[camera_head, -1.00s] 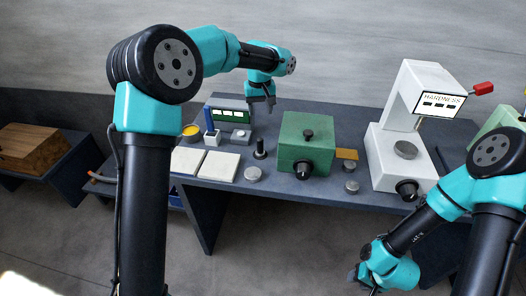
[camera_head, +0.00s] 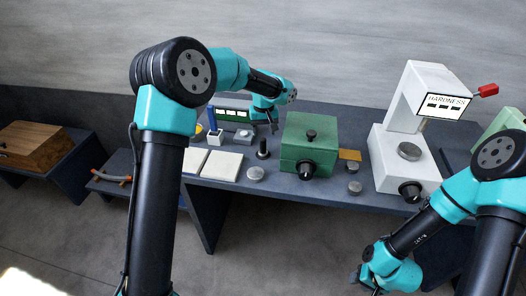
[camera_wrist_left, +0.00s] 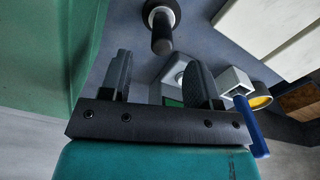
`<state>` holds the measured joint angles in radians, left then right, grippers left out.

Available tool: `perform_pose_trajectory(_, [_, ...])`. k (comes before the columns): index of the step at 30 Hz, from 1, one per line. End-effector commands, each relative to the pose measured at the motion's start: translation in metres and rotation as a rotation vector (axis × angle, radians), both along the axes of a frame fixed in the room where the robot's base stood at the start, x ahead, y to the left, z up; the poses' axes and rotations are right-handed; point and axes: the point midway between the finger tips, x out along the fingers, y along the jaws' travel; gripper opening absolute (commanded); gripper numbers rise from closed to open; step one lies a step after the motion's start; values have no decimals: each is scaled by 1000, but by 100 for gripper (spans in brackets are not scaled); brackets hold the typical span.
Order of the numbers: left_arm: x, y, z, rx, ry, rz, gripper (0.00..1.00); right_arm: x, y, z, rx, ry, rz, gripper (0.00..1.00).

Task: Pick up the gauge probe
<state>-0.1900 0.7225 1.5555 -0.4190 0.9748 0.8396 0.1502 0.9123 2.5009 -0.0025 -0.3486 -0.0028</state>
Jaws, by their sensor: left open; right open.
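The gauge probe seems to be the small black upright cylinder with a wider base (camera_head: 263,149) on the dark bench, left of the green box. It also shows at the top of the left wrist view (camera_wrist_left: 162,32). My left gripper (camera_head: 273,126) is open and empty, above and behind the probe. In the left wrist view its two fingers (camera_wrist_left: 160,80) stand apart, and the probe lies beyond their tips, apart from them. My right gripper (camera_head: 366,279) is open, low at the front right, far from the probe.
The green box (camera_head: 309,146) stands right of the probe. A grey disc (camera_head: 255,174) lies in front. A white hardness tester (camera_head: 404,160) stands right.

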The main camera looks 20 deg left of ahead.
Motion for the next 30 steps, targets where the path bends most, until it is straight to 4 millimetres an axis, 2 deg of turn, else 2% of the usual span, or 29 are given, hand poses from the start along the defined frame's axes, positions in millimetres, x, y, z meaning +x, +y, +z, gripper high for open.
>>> perform_pose_trajectory(1, [-1, 0, -10, 0, 4, 0, 56, 0, 0, 0, 0, 0, 0, 43])
perform_pose_trajectory(6, [0, 0, -29, 1, 2, 1, 56, 0, 0, 0, 0, 0, 0, 43])
perform_pose_trajectory(20, [0, 0, -36, 1, 1, 0, 56, 0, 0, 0, 0, 0, 0, 43])
perform_pose_trajectory(30, [-2, 3, -77, 0, 3, 0, 56, 0, 0, 0, 0, 0, 0, 43])
